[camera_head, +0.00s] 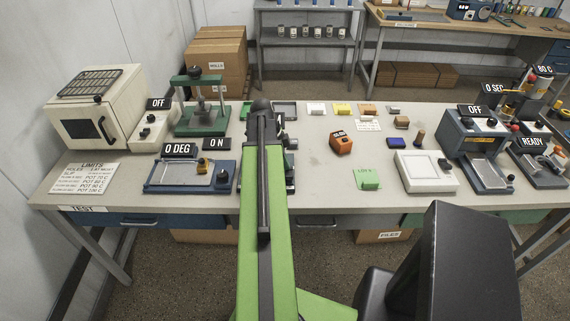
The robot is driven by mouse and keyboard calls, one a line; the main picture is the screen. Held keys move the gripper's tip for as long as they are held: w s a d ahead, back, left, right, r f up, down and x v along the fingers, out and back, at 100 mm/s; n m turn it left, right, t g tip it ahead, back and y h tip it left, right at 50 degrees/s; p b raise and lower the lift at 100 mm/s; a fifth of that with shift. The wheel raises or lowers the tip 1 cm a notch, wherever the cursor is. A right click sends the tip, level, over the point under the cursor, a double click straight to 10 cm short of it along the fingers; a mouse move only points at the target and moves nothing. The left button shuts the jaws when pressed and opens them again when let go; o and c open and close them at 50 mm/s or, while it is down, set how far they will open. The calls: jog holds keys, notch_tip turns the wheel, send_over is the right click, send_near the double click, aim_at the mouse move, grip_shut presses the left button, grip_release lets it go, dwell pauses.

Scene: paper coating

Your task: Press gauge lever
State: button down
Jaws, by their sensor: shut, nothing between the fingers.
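My green arm reaches up the middle of the view over the bench (330,195). My gripper (280,140) is at its far end, dark and shut, with its fingertips mostly hidden by the arm. A dark device (290,180) is partly hidden just right of the arm, beneath the gripper; I cannot tell whether it is the gauge or whether the gripper touches it. A green stand (202,120) with posts and a black knob on top stands to the left, apart from the gripper. No lever can be clearly identified as the gauge lever.
At left are a cream oven (98,108), a switch box with an OFF sign (158,104) and a blue tilt device (190,178). Bench room is free around the orange block.

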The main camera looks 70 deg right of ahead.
jog(key=shift+a, duration=0.2)
jog(key=shift+s+a+p, duration=0.3)
jog(key=shift+s+a, duration=0.05)
jog(key=shift+a, duration=0.45)
jog(key=shift+d, duration=0.1)
jog(key=shift+d+r+p, duration=0.1)
jog(key=shift+r+p, duration=0.35)
jog(key=shift+p, duration=0.05)
jog(key=p+v, duration=1.2)
jog(key=v, duration=0.1)
jog(key=shift+s+r+p, duration=0.15)
jog(key=shift+s+p, duration=0.15)
jog(key=shift+p, duration=0.1)
jog(key=shift+d, duration=0.15)
